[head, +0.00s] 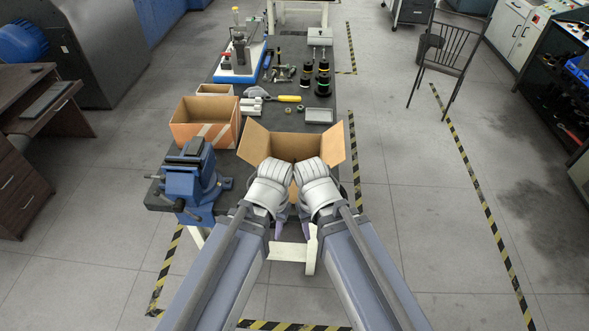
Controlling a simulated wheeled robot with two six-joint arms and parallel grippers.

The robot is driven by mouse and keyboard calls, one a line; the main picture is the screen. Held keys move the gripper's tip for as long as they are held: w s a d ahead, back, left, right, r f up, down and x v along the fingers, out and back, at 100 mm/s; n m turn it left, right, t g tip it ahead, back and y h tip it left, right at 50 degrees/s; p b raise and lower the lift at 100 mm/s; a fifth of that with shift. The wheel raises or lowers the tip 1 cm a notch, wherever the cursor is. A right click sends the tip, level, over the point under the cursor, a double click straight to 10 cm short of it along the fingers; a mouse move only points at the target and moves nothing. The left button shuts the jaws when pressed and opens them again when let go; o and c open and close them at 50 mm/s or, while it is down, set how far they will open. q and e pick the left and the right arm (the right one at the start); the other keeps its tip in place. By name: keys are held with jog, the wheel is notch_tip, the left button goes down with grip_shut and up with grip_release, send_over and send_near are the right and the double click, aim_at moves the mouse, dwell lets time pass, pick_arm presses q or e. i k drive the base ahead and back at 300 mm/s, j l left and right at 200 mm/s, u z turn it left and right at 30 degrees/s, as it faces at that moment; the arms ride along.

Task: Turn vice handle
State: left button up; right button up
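The blue vice (190,182) stands at the near left corner of the dark workbench (240,160). Its dark jaws face up. The wrists and forearms hide most of both grippers, so I cannot tell whether the fingers are open or shut.
An open cardboard box (296,146) stands just beyond my wrists. Another cardboard box (207,122) sits behind the vice. The floor left of the vice is clear up to a brown desk (22,190).

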aim_at(179, 205)
jog(key=l+u, duration=0.1)
jog(key=u, duration=0.5)
jog(key=l+u, duration=0.5)
jog(key=k+l+u, duration=0.15)
jog(key=l+u, duration=0.35)
jog(key=l, duration=0.15)
jog(key=k+l, duration=0.15)
jog(key=l, duration=0.25)
jog(key=k+l+u, duration=0.1)
jog(key=l, duration=0.3)
jog(key=k+l, duration=0.2)
jog(key=l, duration=0.2)
jog(key=k+l+u, duration=0.1)
jog(key=l, duration=0.3)
jog(key=k+l, duration=0.2)
jog(key=l, duration=0.2)
jog(key=u, duration=1.25)
jog(key=i+u, duration=0.25)
jog(key=u, duration=0.2)
jog(key=i+z, duration=0.2)
jog(key=i, duration=0.35)
jog(key=i+z, duration=0.2)
jog(key=i, duration=0.4)
jog(key=i+j+z, duration=0.2)
jog(key=i, duration=0.35)
jog(key=i+z, duration=0.1)
jog(key=i, duration=1.7)
